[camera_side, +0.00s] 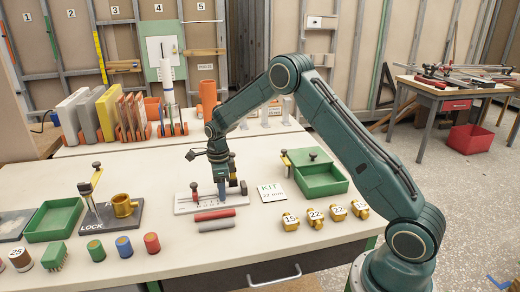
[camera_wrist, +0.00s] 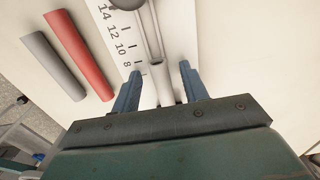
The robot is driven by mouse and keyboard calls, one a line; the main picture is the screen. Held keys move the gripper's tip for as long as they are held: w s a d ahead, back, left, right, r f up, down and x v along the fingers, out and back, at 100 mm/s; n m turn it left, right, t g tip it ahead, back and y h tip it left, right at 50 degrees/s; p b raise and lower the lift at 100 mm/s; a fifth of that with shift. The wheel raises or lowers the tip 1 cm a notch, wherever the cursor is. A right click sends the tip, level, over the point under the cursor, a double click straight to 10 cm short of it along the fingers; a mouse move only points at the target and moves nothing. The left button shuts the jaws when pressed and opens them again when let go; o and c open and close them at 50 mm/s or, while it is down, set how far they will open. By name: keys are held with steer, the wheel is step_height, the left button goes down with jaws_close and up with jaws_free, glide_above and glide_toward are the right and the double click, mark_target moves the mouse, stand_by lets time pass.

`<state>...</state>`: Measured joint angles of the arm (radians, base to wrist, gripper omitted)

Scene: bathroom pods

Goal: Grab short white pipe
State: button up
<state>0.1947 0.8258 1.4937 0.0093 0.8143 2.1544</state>
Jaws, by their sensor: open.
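My gripper (camera_wrist: 160,72) is open above the measuring jig. In the side view my gripper (camera_side: 233,188) is low over the right part of the jig (camera_side: 185,208). In the wrist view a short whitish pipe (camera_wrist: 163,88) with an open end lies along the jig's numbered scale (camera_wrist: 122,38), between my two separated fingers. I cannot tell whether the fingers touch it. The pipe's near end is hidden by my gripper body. In the side view my gripper hides the pipe.
A red pipe (camera_side: 214,215) and a grey pipe (camera_side: 216,226) lie in front of the jig. Brass fittings (camera_side: 313,217), a KIT card (camera_side: 271,191) and a green tray (camera_side: 322,181) are to the right. A lock stand (camera_side: 105,219) and coloured cylinders (camera_side: 124,246) are left.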

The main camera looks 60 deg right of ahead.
jaws_close()
stand_by(0.7)
